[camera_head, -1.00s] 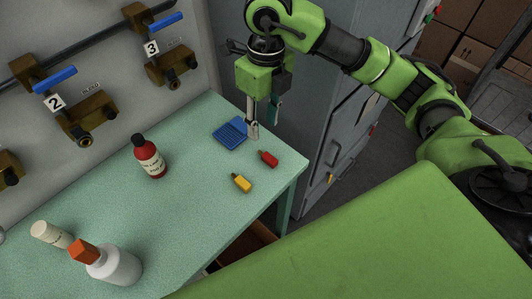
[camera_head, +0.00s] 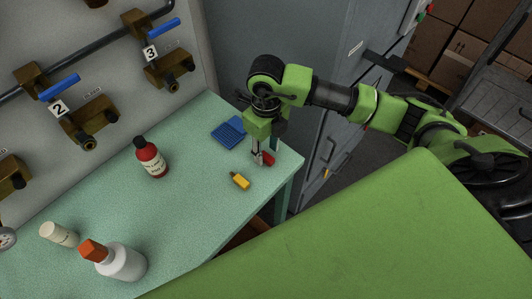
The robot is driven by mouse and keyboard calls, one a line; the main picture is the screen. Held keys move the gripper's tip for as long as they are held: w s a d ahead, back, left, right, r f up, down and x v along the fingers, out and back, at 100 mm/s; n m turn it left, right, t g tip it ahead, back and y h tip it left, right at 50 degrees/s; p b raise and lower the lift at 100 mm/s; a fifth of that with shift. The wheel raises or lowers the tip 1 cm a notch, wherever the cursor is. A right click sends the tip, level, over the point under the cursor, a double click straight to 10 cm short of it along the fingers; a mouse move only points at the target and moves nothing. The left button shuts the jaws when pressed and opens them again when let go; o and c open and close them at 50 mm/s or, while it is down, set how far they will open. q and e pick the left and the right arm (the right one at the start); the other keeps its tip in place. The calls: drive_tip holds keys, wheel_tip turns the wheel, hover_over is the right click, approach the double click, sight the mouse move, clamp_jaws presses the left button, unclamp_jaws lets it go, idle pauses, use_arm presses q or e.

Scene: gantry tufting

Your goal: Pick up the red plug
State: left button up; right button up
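The red plug (camera_head: 268,159) lies on the green table near its right corner. My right gripper (camera_head: 266,156) points down over it, with its fingertips at the plug. Its two fingers look apart, one on the near left side and one behind, and they hide part of the plug. The plug still appears to rest on the table. My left gripper is not in view.
A yellow plug (camera_head: 240,181) lies close by on the near left, and a blue tray (camera_head: 228,133) on the far left. A red bottle (camera_head: 151,158) and white bottles (camera_head: 123,262) stand farther left. Grey cabinets (camera_head: 310,125) border the table's right end.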

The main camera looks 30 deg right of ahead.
drive_tip(key=shift+f, duration=0.85)
clamp_jaws()
